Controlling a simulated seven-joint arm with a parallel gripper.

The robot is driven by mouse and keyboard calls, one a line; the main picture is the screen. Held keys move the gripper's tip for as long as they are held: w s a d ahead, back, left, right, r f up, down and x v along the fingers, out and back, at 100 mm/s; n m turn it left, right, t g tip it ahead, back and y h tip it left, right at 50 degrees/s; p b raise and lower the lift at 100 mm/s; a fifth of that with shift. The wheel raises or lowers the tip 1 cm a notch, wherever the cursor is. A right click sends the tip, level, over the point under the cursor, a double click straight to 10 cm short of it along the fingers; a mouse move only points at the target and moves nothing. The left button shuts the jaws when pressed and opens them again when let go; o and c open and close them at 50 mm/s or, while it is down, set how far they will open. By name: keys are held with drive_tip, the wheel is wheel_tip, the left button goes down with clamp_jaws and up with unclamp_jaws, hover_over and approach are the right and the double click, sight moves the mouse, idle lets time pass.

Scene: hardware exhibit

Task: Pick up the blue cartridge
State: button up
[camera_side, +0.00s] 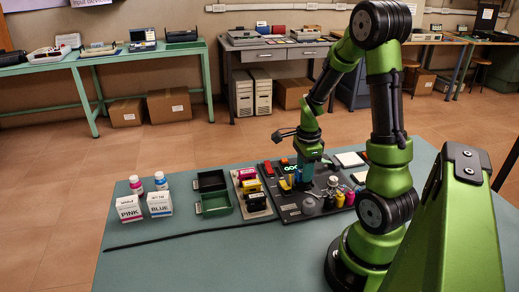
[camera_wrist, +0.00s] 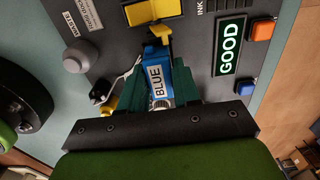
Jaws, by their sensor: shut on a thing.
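The blue cartridge (camera_wrist: 157,78) shows in the wrist view with a white label reading BLUE. It sits between the two dark green fingers of my gripper (camera_wrist: 160,90), which are shut on it. The yellow piece (camera_wrist: 158,33) lies just beyond its far end; I cannot tell whether they touch. In the side view my gripper (camera_side: 309,178) points down over the dark panel (camera_side: 285,212). The cartridge is hard to make out there, and I cannot tell whether it is clear of the panel.
The panel carries a GOOD display (camera_wrist: 230,47), an orange button (camera_wrist: 262,29), a blue button (camera_wrist: 245,88) and a grey knob (camera_wrist: 77,60). Left of it are cartridges in a rack (camera_side: 252,192), a green tray (camera_side: 216,203), a black tray (camera_side: 211,181), and PINK (camera_side: 129,208) and BLUE (camera_side: 160,204) boxes.

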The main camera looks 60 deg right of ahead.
drive_tip(key=shift+r, duration=2.65)
